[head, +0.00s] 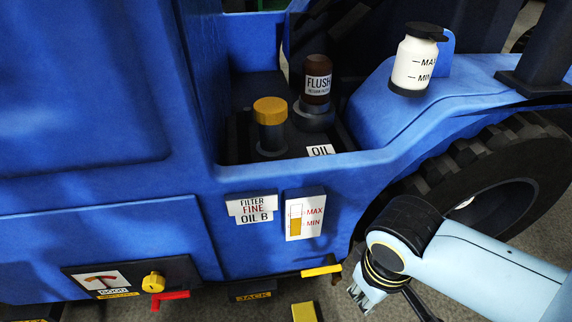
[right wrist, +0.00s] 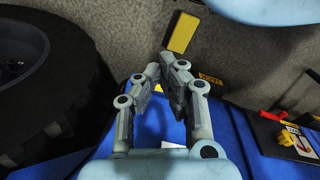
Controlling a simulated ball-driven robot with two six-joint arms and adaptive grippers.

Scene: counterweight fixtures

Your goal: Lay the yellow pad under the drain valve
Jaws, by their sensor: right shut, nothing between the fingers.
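The yellow pad (head: 304,311) lies at the bottom edge of the head view, partly cut off. In the right wrist view the yellow pad (right wrist: 182,32) is whole on the grey floor, beyond my fingertips. My right gripper (head: 362,296) is low beside the blue machine, right of the pad and apart from it. In the right wrist view my right gripper (right wrist: 164,67) is shut and empty. A yellow bar (head: 321,271) sticks out at the machine's lower edge; I cannot tell if it belongs to the drain valve. My left gripper is not in view.
A panel with a yellow knob (head: 153,282) and a red handle (head: 172,300) is at lower left. A JACK label (head: 253,295) is left of the yellow bar. A large black tyre (head: 500,160) stands at right. Grey floor (right wrist: 125,30) around the pad is clear.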

